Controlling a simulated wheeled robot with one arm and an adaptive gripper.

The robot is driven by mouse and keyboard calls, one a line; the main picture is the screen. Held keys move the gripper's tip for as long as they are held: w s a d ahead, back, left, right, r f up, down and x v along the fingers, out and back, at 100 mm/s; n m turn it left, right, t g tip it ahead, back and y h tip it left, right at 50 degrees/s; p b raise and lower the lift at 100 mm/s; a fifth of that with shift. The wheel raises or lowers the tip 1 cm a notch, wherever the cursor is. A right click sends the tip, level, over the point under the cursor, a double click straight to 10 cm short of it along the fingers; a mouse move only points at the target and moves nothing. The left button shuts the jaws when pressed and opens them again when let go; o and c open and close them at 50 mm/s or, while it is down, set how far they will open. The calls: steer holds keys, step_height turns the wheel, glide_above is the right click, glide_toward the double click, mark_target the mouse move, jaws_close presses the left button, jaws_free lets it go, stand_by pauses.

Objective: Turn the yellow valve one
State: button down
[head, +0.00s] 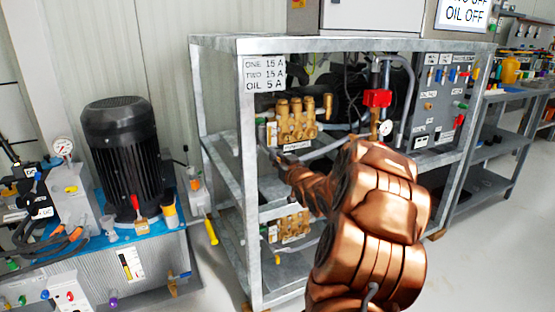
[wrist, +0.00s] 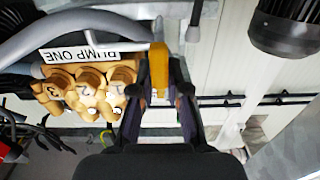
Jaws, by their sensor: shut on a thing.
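The yellow valve (wrist: 159,68) shows in the wrist view as an upright yellow handle, just right of the white PUMP ONE label. My gripper (wrist: 161,92) has its two dark fingers closed around the handle, one on each side. The handle's lower end is between the fingers. In the head view my copper arm reaches into the left side of the metal rack, below the upper brass pump (head: 298,118). The gripper's fingers and the held handle are too small and too covered to make out there.
The galvanised rack (head: 247,180) frames the pumps, with a post close left of my arm. A lower brass pump (head: 288,226) sits below. A black motor (head: 122,150) stands on the left unit. Another yellow handle (head: 210,231) hangs outside the rack. Floor between units is open.

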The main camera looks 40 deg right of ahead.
steer(key=shift+n, duration=0.3)
steer(key=n, duration=0.1)
steer(key=n+b, duration=0.1)
steer(key=n, duration=0.1)
steer(key=shift+w+a+f+n, duration=0.1)
steer(key=shift+a+n, duration=0.15)
steer(key=shift+n, duration=0.05)
steer(key=shift+a+f+n+b, duration=0.15)
steer(key=shift+n+b, duration=0.55)
steer(key=shift+n, duration=1)
steer(key=shift+w+a, duration=0.1)
steer(key=c, duration=1.1)
jaws_free()
steer(key=shift+c, duration=0.2)
steer(key=v, duration=1.2)
